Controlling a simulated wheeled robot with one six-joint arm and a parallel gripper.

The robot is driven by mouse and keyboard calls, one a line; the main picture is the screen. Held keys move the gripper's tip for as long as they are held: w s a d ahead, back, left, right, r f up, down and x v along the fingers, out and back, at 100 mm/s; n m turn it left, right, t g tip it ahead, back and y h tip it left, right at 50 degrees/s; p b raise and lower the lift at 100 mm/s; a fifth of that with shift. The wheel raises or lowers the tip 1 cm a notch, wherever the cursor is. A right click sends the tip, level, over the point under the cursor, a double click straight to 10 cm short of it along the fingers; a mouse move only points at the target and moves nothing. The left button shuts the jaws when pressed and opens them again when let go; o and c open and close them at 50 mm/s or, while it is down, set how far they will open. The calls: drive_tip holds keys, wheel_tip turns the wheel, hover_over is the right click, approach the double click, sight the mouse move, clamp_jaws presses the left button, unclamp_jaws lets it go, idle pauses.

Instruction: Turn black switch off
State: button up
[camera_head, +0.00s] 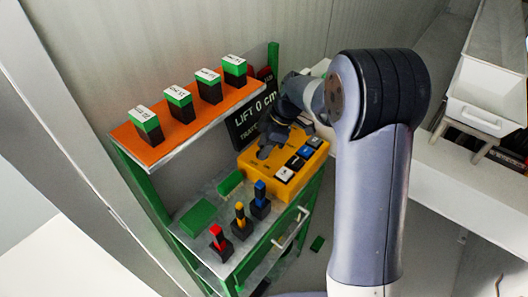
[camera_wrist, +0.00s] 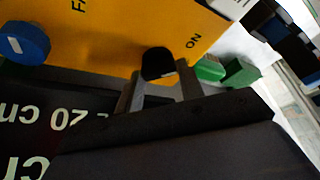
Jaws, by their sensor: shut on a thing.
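The yellow control box (camera_head: 258,161) stands on the green-framed cart, under my arm in the head view. In the wrist view the yellow box (camera_wrist: 110,35) fills the upper left, with the word ON printed to the right of the black switch (camera_wrist: 157,62). The black switch is a rounded black knob near the box's edge. My gripper (camera_wrist: 159,74) has its two grey fingers on either side of the knob, shut on it. In the head view my gripper (camera_head: 268,148) is at the box's far left part, and the black switch is hidden there.
A blue knob (camera_wrist: 24,43) is on the same panel. Red (camera_head: 218,238), yellow (camera_head: 240,215) and blue (camera_head: 260,195) levers stand in front of the box. An orange shelf (camera_head: 150,150) holds several green-topped black blocks. A black sign (camera_head: 250,115) stands behind.

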drive_tip(key=m+t+b, duration=0.1)
drive_tip(key=m, duration=0.1)
drive_tip(key=m+b, duration=0.2)
drive_tip(key=shift+s+f+m+t, duration=0.15)
drive_tip(key=shift+m+t, duration=0.15)
drive_tip(key=shift+t, duration=0.1)
drive_tip(key=shift+m+t+h+b, duration=0.5)
drive_tip(key=shift+m+t+b, duration=0.3)
drive_tip(key=shift+m, duration=1)
drive_tip(key=shift+r, duration=0.2)
drive_tip(key=o, duration=0.7)
drive_tip(key=v, duration=1)
drive_tip(key=shift+r+b, duration=0.35)
drive_tip(key=shift+r, duration=0.05)
drive_tip(key=shift+f, duration=0.15)
drive_tip(key=x, duration=1)
drive_tip(key=shift+s+f, duration=0.1)
drive_tip(key=shift+f, duration=0.1)
drive_tip(key=shift+f+p, duration=0.1)
drive_tip(key=shift+p, duration=0.2)
